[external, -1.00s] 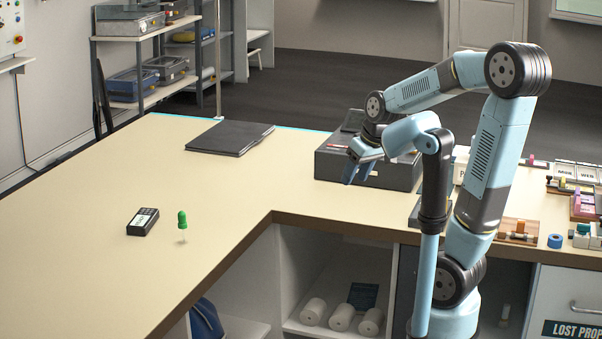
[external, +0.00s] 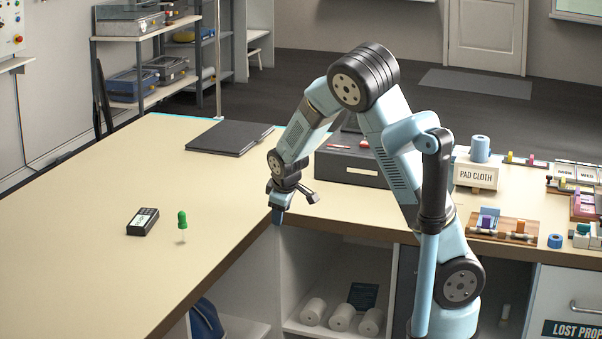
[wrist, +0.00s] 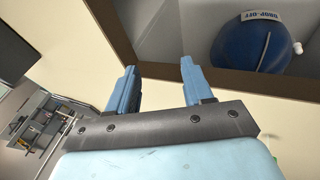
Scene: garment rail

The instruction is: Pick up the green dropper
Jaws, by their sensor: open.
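The green dropper (external: 182,219) stands upright on the beige counter, left of centre in the external view. Its bulb is at the top and a thin pale tip is below. My gripper (external: 277,217) is to its right, pointing down near the counter's inner corner, clearly apart from it. In the wrist view my gripper (wrist: 157,92) shows two blue fingers spread apart with nothing between them.
A black labelled box (external: 143,222) lies just left of the dropper. A dark folder (external: 229,138) lies farther back. A dark grey case (external: 350,165) stands right of my gripper. The wrist view shows a blue drop-off bag (wrist: 245,42) below the counter edge.

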